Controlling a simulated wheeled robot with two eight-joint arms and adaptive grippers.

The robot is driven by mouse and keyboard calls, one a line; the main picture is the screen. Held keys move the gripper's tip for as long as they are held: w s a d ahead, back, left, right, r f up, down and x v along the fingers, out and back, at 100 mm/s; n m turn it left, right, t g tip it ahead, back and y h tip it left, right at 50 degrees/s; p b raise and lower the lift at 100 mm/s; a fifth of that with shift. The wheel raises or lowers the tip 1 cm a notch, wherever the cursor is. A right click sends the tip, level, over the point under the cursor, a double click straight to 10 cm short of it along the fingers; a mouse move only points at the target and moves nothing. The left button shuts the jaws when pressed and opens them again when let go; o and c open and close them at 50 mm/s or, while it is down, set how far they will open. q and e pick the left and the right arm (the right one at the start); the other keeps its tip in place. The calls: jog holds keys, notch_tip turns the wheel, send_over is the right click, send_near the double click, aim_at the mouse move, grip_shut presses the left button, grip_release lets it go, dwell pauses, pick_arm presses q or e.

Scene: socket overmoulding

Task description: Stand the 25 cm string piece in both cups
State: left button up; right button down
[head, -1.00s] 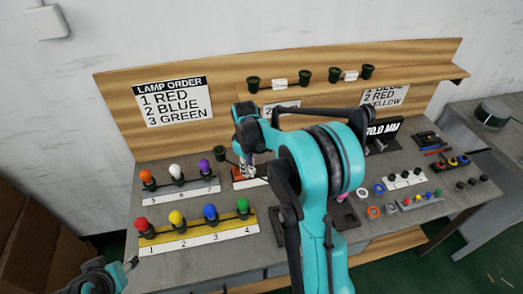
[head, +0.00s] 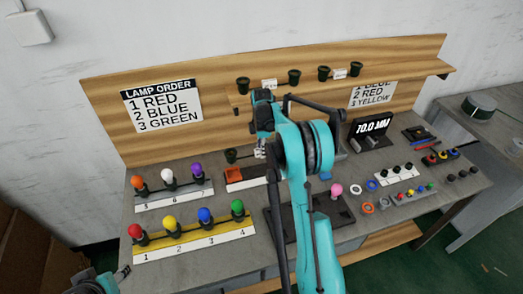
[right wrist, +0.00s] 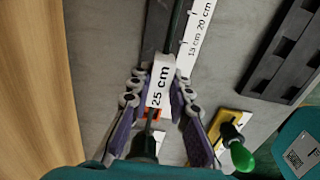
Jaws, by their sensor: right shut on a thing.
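My right gripper (head: 262,151) is shut on the string piece, whose white "25 cm" tag (right wrist: 161,86) shows between the fingers in the right wrist view. A dark cord runs up from the tag, and a dark socket (right wrist: 145,146) sits at the lower end. In the head view a dark socket (head: 231,156) shows just left of the gripper, above the bench. On the shelf stand two pairs of dark cups: a left pair (head: 243,85) (head: 294,79) and a right pair (head: 323,73) (head: 355,69). Each pair has a small white label between it; I cannot read them.
Lamp rows stand at the bench's left: an upper row (head: 168,177) and a lower row (head: 203,217). A pink bulb (head: 336,190), rings and small parts lie right of my arm. The "70.0 MM" display (head: 373,127) stands behind.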

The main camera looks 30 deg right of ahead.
jog(key=b, duration=0.4)
send_over(262, 170)
jog(key=shift+w+f, duration=0.1)
jog(key=shift+f, duration=2.75)
jog(key=shift+f+b, duration=0.8)
jog(key=shift+f, duration=0.7)
jog(key=c, duration=1.3)
grip_release()
jog(key=shift+c, duration=0.2)
jog(key=shift+r, duration=0.1)
notch_tip(262, 170, up, 12)
jog(key=shift+f, duration=0.1)
jog(key=shift+a, duration=0.1)
